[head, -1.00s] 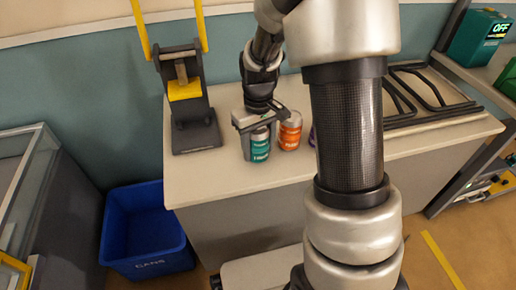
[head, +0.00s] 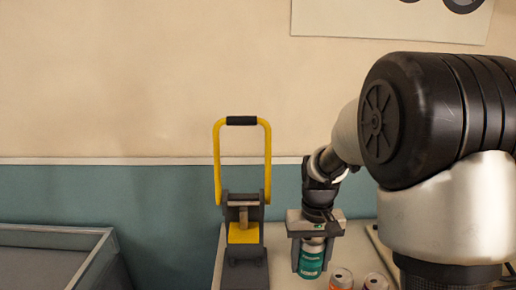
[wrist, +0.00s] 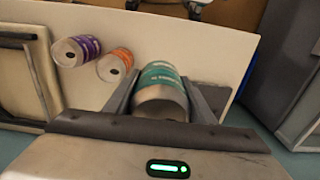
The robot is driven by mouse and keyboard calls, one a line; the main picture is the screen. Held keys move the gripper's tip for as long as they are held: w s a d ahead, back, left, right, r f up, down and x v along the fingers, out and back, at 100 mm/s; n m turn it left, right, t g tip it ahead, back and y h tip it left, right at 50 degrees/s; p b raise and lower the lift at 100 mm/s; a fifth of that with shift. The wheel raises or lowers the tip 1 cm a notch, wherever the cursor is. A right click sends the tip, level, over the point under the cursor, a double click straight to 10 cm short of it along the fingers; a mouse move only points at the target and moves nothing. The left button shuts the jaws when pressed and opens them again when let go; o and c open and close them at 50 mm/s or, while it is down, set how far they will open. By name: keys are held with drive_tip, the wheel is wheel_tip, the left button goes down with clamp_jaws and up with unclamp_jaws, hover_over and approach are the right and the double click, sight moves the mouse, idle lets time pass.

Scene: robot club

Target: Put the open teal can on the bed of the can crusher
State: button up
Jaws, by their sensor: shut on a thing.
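The teal can (head: 312,257) is upright between the fingers of my gripper (head: 310,266), which is shut on it. It appears raised above the bench, its top higher in the head view than the orange can's. In the wrist view the teal can (wrist: 160,88) sits between both fingers of the gripper (wrist: 160,100). The can crusher (head: 244,262) stands left of the gripper in the head view, with a raised yellow handle and a yellow block. The crusher's bed is not clear, and its lower part is cut off by the frame edge.
An orange can (head: 342,278) and a purple can (head: 376,282) stand on the bench right of the gripper; both show in the wrist view. The bench top (head: 330,226) looks free between crusher and gripper.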

sight(315, 245)
drive_tip(key=r+p, duration=0.3)
drive_tip(key=p, duration=0.1)
drive_tip(key=s+r+p, duration=0.1)
drive_tip(key=r+p, duration=0.2)
drive_tip(key=p, duration=0.2)
drive_tip(key=shift+s+r+p, duration=0.15)
drive_tip(key=shift+r+p, duration=0.15)
drive_tip(key=shift+r, duration=0.1)
drive_tip(key=r+p, duration=0.1)
drive_tip(key=p, duration=0.2)
drive_tip(key=shift+s, duration=0.3)
drive_tip(key=shift+f, duration=0.15)
